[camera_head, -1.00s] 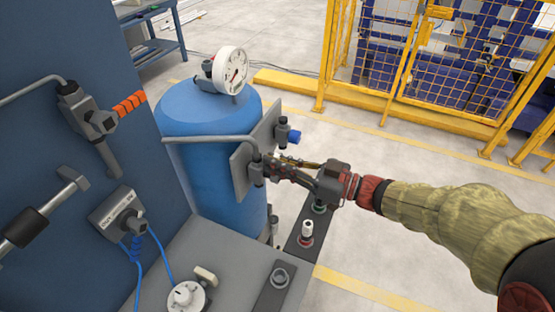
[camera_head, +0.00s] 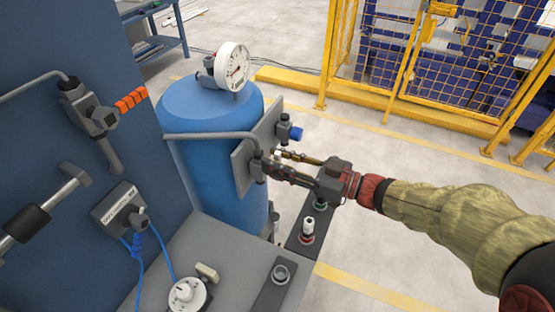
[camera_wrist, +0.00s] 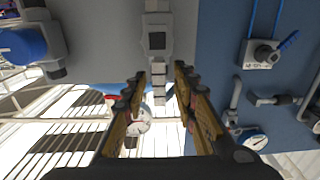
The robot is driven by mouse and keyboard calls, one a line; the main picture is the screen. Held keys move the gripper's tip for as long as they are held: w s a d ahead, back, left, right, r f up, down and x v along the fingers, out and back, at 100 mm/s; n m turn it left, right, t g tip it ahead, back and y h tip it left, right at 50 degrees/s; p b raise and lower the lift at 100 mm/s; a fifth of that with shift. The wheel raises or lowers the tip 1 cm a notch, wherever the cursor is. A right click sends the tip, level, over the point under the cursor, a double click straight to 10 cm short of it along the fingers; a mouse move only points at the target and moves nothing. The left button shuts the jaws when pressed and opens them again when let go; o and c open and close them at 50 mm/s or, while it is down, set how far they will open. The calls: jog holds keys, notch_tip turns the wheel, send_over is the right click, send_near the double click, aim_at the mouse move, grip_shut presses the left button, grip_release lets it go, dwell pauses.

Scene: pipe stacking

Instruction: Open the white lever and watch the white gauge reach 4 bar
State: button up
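The white lever (camera_wrist: 158,92) is a pale segmented handle on a square valve body (camera_wrist: 157,40) in the wrist view. In the head view a small pale part of it (camera_head: 278,156) shows by the plate on the blue tank. My gripper (camera_wrist: 160,78) is open, with one finger on each side of the lever and gaps visible. It also shows in the head view (camera_head: 272,164). The white gauge (camera_head: 232,66) sits on top of the tank; its numbers are too small to read. A white round dial (camera_wrist: 138,118), probably this gauge, is partly behind the left finger in the wrist view.
A blue knob (camera_head: 295,133) is beside the lever on the plate (camera_head: 243,172). An orange-handled valve (camera_head: 131,101) is on the blue panel. A grey bench (camera_head: 225,262) with a white knob is below.

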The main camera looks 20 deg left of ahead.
jog(key=d, duration=1.2)
jog(key=shift+s, duration=0.45)
